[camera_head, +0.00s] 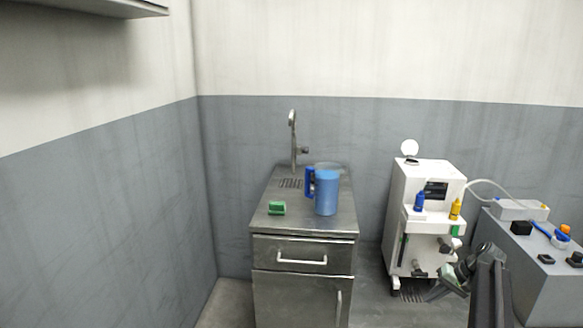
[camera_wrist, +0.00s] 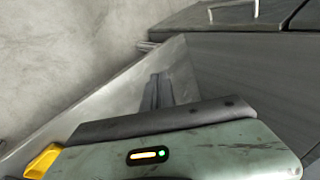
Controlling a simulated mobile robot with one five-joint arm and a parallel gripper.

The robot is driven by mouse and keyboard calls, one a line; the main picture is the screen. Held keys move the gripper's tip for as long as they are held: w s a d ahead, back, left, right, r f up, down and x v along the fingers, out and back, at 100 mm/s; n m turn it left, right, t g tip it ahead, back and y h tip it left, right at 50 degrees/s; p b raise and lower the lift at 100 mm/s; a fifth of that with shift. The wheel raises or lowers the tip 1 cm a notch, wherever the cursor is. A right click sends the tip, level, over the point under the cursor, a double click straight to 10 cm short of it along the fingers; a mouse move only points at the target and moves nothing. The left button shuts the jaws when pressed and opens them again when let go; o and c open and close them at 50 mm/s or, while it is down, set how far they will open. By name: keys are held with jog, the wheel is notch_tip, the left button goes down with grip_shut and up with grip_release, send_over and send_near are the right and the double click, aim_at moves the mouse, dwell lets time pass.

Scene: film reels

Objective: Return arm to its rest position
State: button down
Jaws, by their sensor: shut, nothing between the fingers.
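My gripper (camera_head: 432,295) hangs low at the lower right in the head view, in front of the white machine's base. It is shut and empty, and its dark fingers point down and left. My dark arm rises from the bottom edge just right of it. In the wrist view, my green gripper body with a lit indicator fills the bottom, and the narrow dark fingers (camera_wrist: 157,92) lie close together beyond it. Nothing is held in them.
A metal cabinet (camera_head: 300,255) bears a blue pitcher (camera_head: 327,195), a green block (camera_head: 277,208) and a tap (camera_head: 293,140). A white machine (camera_head: 440,180) with a blue and a yellow bottle stands right of it. A grey bench (camera_head: 545,290) stands right of my arm.

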jog(key=s+a+f+n+g+h, duration=0.15)
jog(key=s+a, duration=0.35)
jog(key=a, duration=0.6)
jog(key=s+a+f+n+g+h, duration=0.15)
jog(key=s+a, duration=0.35)
jog(key=a, duration=0.6)
jog(key=s+a+f+n+h, duration=0.1)
jog(key=s+a+n+h, duration=0.15)
jog(key=s+a, duration=0.65)
jog(key=w+a+r+p, duration=0.1)
jog(key=w+r+p, duration=0.1)
jog(key=r+p, duration=1.3)
jog(key=w+a+r+m+p, duration=0.1)
jog(key=w+r+p, duration=0.1)
jog(key=r+p, duration=1.3)
jog(key=shift+w+a+r+p, duration=0.2)
jog(key=shift+r+p, duration=0.1)
jog(key=shift+r, duration=0.25)
jog(key=shift+d, duration=0.1)
